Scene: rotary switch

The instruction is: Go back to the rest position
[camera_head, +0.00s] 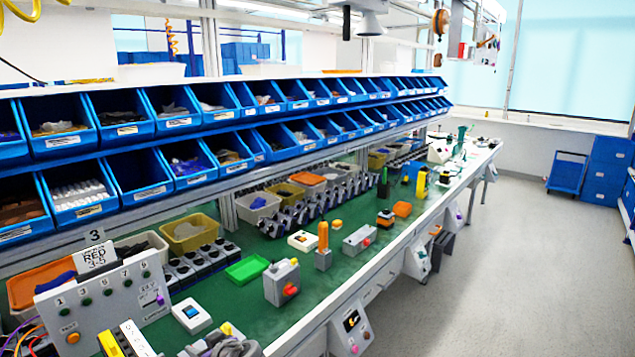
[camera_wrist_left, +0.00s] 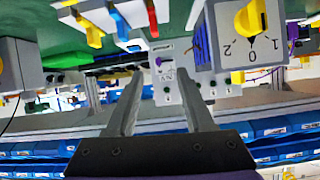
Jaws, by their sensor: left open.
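My left gripper (camera_wrist_left: 158,78) shows in the left wrist view with its two grey fingers apart and nothing between them. A grey rotary switch box (camera_wrist_left: 215,55) with a yellow knob (camera_wrist_left: 251,18) is at the upper right, beside the fingers and apart from them. Its face carries the marks 0, 1 and 2, seen upside down. In the head view I cannot clearly make out either gripper. My right gripper is not in view.
A green-topped bench (camera_head: 345,262) carries a numbered control panel (camera_head: 105,300), a grey box with a red knob (camera_head: 282,283), an orange-handled device (camera_head: 323,245) and a green tray (camera_head: 246,269). Blue bins (camera_head: 135,180) line the shelves above. The floor (camera_head: 490,280) at right is clear.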

